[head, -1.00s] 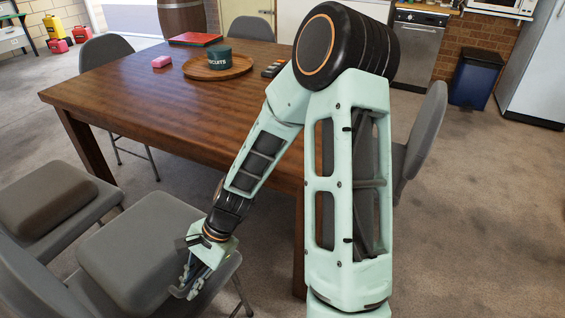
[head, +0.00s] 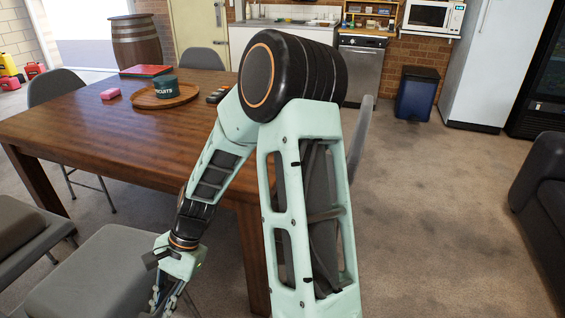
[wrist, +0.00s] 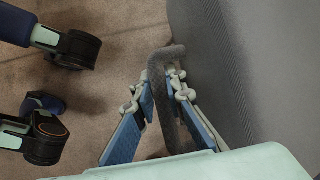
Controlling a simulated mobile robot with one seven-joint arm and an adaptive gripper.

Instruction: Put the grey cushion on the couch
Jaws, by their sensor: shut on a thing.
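The grey cushion (head: 90,272) is at the lower left of the head view, a flat square pad beside the table. My gripper (head: 168,300) is at its right side, partly cut off by the bottom edge. In the wrist view, the gripper (wrist: 160,92) has its blue-padded fingers on both sides of a grey loop at the edge of the cushion (wrist: 245,75), whose broad face fills the right side. The cushion's underside is hidden, so I cannot tell whether it touches a chair. A dark couch (head: 548,195) is partly visible at the right edge.
The wooden table (head: 95,130) stands close behind my arm, carrying a tray with a tin, a pink block and a red book. Grey chairs surround it; a darker cushion (head: 15,228) lies at the far left.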

